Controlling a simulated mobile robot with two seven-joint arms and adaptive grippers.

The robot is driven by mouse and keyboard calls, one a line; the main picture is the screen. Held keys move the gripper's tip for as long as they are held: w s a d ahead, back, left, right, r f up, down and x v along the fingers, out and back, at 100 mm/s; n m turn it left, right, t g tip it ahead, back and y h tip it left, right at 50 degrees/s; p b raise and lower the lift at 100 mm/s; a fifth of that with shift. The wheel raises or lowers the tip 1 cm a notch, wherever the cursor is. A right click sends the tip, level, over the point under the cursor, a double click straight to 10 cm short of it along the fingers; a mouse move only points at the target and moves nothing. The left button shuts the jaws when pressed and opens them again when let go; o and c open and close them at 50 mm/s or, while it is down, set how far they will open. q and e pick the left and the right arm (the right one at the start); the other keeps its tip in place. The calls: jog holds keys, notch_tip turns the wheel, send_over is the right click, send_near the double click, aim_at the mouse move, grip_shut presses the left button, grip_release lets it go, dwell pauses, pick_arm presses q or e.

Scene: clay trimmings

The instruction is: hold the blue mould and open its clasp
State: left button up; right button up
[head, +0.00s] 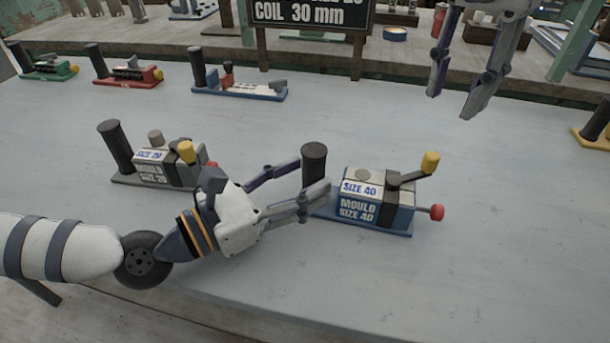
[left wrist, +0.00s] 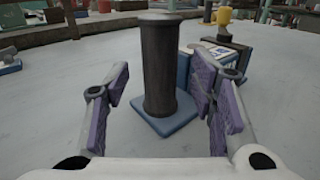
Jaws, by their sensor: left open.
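The blue mould (head: 376,214), marked SIZE 40, sits on its blue base on the table. A dark upright post (head: 314,160) stands at its left end. A dark clasp band crosses its top, with a lever rising to the right to a yellow knob (head: 430,162). A red knob (head: 437,212) sticks out at its right end. My left gripper (head: 313,178) is open at the post. In the left wrist view the post (left wrist: 160,70) stands between the spread fingers, with gaps visible on both sides. My right gripper (head: 453,104) is open and empty, high at the upper right.
A grey SIZE 20 mould (head: 165,168) stands behind and left of my left gripper. Green (head: 48,68), red (head: 130,78) and blue-based (head: 240,90) devices line the back. A yellow-based one (head: 592,138) is at the right edge. The table's front is clear.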

pick_arm(q)
jog(key=shift+w+d, duration=0.45)
jog(key=shift+d, duration=0.1)
jog(key=shift+c, duration=0.2)
grip_shut()
pick_arm(e)
jog(key=shift+o, duration=0.6)
